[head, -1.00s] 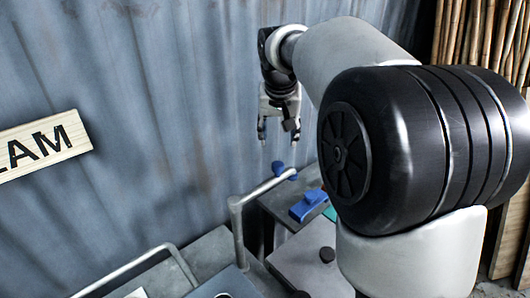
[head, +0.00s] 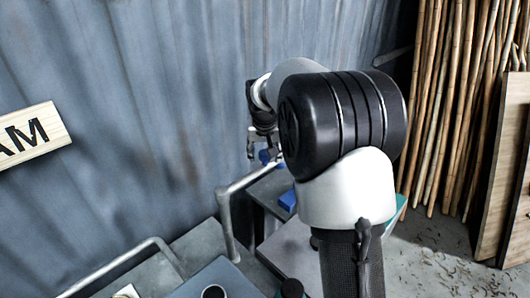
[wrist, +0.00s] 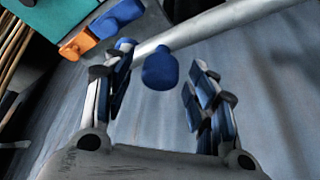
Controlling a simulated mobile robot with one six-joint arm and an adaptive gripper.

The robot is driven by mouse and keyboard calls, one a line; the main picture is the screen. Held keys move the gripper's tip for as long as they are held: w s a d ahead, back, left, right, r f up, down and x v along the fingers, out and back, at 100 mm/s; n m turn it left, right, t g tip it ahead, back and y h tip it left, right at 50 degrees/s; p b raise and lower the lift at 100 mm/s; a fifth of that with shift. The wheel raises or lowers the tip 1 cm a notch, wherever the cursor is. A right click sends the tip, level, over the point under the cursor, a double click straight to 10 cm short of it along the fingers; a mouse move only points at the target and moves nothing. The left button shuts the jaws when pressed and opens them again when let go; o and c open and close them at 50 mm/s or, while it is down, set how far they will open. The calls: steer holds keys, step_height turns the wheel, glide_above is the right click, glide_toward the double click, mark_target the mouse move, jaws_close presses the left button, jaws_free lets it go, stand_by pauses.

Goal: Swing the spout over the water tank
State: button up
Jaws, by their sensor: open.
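The spout (head: 238,183) is a grey pipe that rises from the bench and bends to the upper right. Its blue end knob shows in the wrist view (wrist: 160,70), with the pipe (wrist: 205,27) running off to the upper right. My gripper (head: 265,150) is at the spout's far end, partly hidden by my arm. In the wrist view my gripper (wrist: 160,60) is open, and the blue knob appears between the fingers with a gap on both sides. I cannot tell how deep the knob sits. I cannot make out the water tank for certain.
A blue block (head: 288,200) lies on the bench right of the spout. The wrist view shows a blue piece (wrist: 118,17), an orange piece (wrist: 77,45) and a teal surface (wrist: 70,14). A bent rail (head: 125,266) is at lower left. A corrugated wall (head: 130,110) stands close behind.

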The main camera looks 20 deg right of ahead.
steer(key=shift+c, duration=0.4)
jaws_close()
stand_by(0.4)
